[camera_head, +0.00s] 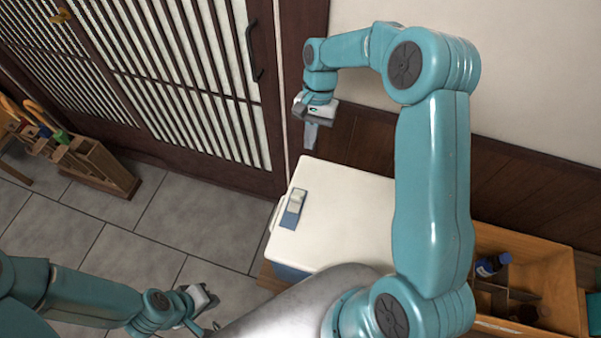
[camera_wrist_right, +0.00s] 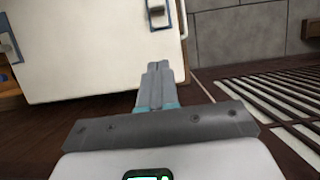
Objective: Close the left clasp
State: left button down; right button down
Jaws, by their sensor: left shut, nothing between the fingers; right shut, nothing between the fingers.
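A cooler box with a white lid (camera_head: 345,195) and blue body stands in the middle of the head view. A clasp (camera_head: 294,208) with a pale lever on a blue plate lies along the lid's left edge; it also shows at the top of the right wrist view (camera_wrist_right: 159,13). A second clasp (camera_wrist_right: 8,48) shows at the left of that view and is hidden in the head view. My right gripper (camera_head: 311,138) is shut and empty, pointing down past the lid's far left corner, apart from both clasps. My left gripper (camera_head: 207,302) is shut and empty, low, left of the cooler.
A side handle (camera_head: 273,214) sits beside the left clasp. A wooden crate (camera_head: 510,255) with bottles stands at the right. A wooden rack (camera_head: 100,165) stands at the far left. A slatted door (camera_head: 150,70) and wall close off the back.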

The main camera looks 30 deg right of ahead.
dwell(0.3)
jog(key=p, duration=0.2)
send_over(301, 192)
jog(key=w+d, duration=0.3)
notch_tip(301, 192, down, 9)
jog(key=shift+s+f, duration=0.1)
jog(key=shift+s, duration=0.05)
jog(key=s+a+p, duration=0.1)
jog(key=s+a, duration=0.1)
jog(key=shift+s+a, duration=0.3)
jog(key=shift+a, duration=0.1)
jog(key=shift+w, duration=0.1)
jog(key=shift+a, duration=0.1)
